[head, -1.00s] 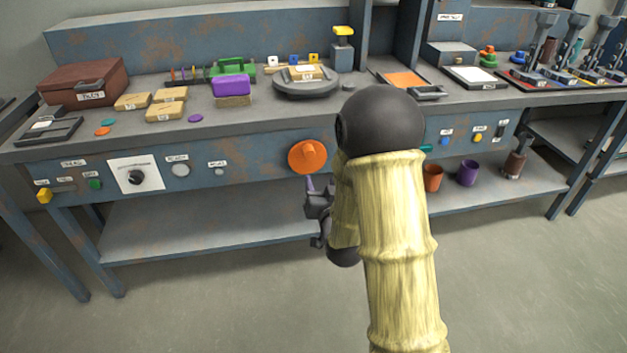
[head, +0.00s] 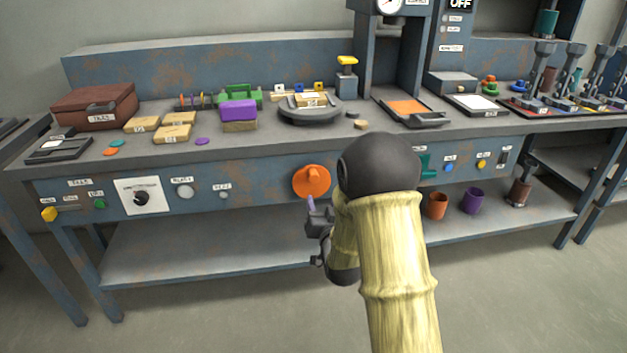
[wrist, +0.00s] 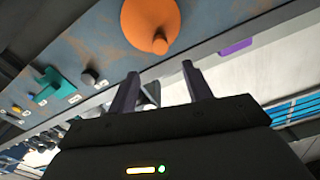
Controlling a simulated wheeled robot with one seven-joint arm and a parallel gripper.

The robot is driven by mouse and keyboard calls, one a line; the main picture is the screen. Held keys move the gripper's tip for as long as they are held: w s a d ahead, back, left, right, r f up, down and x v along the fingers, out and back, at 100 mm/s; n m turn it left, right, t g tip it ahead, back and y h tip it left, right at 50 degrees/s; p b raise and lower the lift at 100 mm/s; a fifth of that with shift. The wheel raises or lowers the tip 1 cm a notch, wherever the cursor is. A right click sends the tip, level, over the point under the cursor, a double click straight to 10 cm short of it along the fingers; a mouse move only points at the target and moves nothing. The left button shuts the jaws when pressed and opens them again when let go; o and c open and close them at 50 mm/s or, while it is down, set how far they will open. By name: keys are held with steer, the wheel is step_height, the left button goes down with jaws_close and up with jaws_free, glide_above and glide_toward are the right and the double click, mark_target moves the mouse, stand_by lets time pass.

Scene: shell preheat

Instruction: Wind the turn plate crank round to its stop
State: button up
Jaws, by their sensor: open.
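The turn plate crank is an orange disc (head: 309,182) with a peg handle, on the front panel of the bench below the round grey turn plate (head: 310,117). The crank shows large at the top of the wrist view (wrist: 145,18), its peg pointing toward my gripper. My gripper (head: 311,204) is just below and in front of the crank in the head view. In the wrist view my gripper (wrist: 162,82) has its two fingers spread, with nothing between them. The fingers appear apart from the peg. My arm hides part of the panel right of the crank.
A white dial plate (head: 139,196) and several buttons sit on the panel left of the crank. A teal handle (head: 428,166) is to its right. An orange cup (head: 437,206) and a purple cup (head: 473,201) stand on the lower shelf. The shelf below the crank is bare.

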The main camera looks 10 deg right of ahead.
mark_target(315, 179)
steer(key=w+b, duration=0.2)
steer(key=w, duration=1)
steer(key=shift+w, duration=0.4)
steer(key=c, duration=1)
